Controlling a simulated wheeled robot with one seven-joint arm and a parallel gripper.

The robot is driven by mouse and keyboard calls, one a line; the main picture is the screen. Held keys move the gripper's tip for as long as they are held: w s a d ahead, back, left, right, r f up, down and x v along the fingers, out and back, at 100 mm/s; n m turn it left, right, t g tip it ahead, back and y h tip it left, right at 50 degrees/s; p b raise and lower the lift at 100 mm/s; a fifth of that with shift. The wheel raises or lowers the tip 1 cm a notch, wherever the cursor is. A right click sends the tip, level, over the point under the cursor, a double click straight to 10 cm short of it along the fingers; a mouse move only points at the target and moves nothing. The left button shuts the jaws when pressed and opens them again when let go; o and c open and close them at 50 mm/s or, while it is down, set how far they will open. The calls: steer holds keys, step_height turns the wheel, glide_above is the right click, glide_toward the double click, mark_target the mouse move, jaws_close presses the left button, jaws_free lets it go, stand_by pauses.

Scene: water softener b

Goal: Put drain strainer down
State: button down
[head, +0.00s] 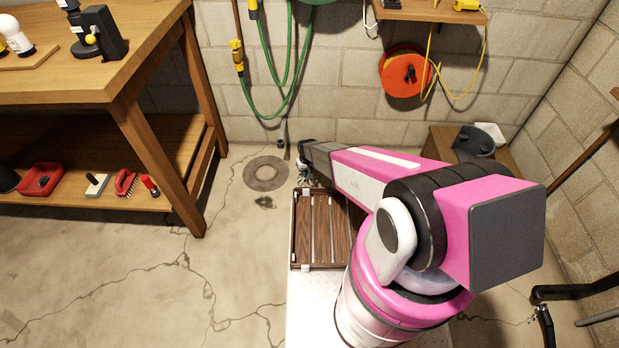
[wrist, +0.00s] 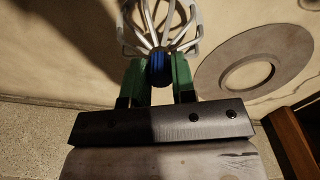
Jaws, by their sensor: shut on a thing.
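The drain strainer (wrist: 160,20) is a cage of curved pale metal bars meeting at a dark blue hub. In the wrist view it sits at the top centre, its far end cut off by the frame edge. My gripper (wrist: 158,75) has green fingers shut on both sides of the hub. A flat grey ring on the floor (wrist: 237,67) lies to the right of the strainer there. In the head view my gripper (head: 303,172) is small and partly hidden by my arm, just right of the floor ring (head: 265,174). I cannot tell if the strainer touches the floor.
A slatted wooden tray (head: 302,228) lies below my gripper in the head view. A wooden workbench (head: 150,140) stands at the left. A pipe end (head: 283,132) and a green hose (head: 283,85) are near the block wall. The cracked floor at the left front is clear.

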steer(key=shift+w+d+f, duration=0.35)
steer(key=shift+d+f, duration=0.3)
steer(key=shift+d, duration=0.1)
steer(key=shift+f, duration=1.8)
steer(key=shift+f, duration=0.15)
steer(key=c, duration=0.9)
jaws_free()
steer(key=shift+c, duration=0.2)
step_height(320, 180, up, 12)
steer(key=s+d+r+m, duration=0.1)
steer(key=s+d+r, duration=0.5)
steer(key=r, duration=0.6)
steer(key=s+d+r+m, duration=0.1)
steer(key=s+d+r, duration=0.5)
steer(key=r, duration=0.7)
steer(key=s+d+r+m, duration=0.2)
steer(key=s+d+r, duration=0.4)
steer(key=r, duration=0.6)
steer(key=shift+s+d+r, duration=0.25)
steer(key=shift+s+d, duration=0.1)
steer(key=shift+d, duration=0.2)
